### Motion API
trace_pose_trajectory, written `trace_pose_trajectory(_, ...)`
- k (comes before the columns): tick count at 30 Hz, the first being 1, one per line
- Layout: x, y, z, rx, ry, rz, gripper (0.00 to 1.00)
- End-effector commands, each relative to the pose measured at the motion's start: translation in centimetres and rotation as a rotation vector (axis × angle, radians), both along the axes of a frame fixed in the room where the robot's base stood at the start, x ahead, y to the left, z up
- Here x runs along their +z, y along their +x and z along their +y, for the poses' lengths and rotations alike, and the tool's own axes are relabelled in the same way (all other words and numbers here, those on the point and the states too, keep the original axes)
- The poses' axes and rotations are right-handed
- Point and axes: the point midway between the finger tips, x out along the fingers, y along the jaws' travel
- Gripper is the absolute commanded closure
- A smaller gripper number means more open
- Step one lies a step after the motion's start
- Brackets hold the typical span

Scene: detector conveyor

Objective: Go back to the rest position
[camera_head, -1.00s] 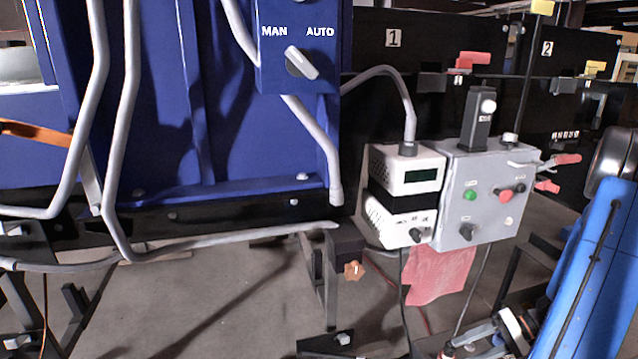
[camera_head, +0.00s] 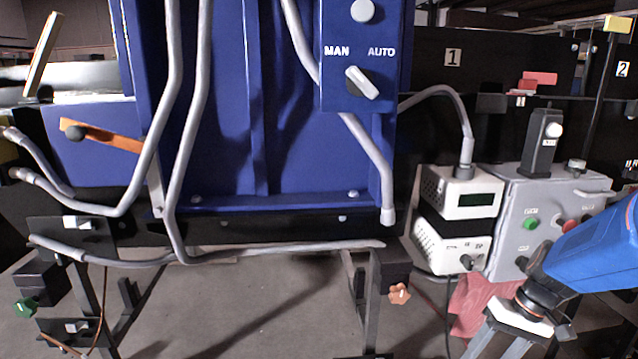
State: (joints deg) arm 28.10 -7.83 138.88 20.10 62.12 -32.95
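My blue arm (camera_head: 590,255) reaches in from the right edge. It ends in a black wrist joint and a pale end part, my gripper (camera_head: 505,330), at the lower right. The lower part of the gripper is cut off by the bottom edge, so its fingertips and any held thing are hidden. My arm overlaps the right side of the grey control box (camera_head: 512,208) in the picture. I cannot tell whether they touch.
A blue panel (camera_head: 228,100) with bent grey pipes and a MAN/AUTO selector (camera_head: 361,82) fills the middle. White boxes (camera_head: 455,190) stand beside the grey box. An orange-handled lever (camera_head: 115,138) is at left. Bare floor (camera_head: 250,300) shows below.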

Motion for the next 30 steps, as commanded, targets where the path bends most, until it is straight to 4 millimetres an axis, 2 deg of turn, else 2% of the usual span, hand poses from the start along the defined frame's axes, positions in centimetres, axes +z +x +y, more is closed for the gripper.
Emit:
trace_pose_trajectory(6, 3.0, -1.7, 2.7, 0.035, -0.123, -0.068, 0.44)
trace_pose_trajectory(15, 6.5, -4.5, 5.6, 0.055, -0.259, -0.193, 0.44)
trace_pose_trajectory(24, 9.5, -7.6, 7.5, 0.056, -0.353, -0.353, 0.44)
trace_pose_trajectory(30, 10.6, -9.0, 8.1, 0.047, -0.378, -0.434, 0.44)
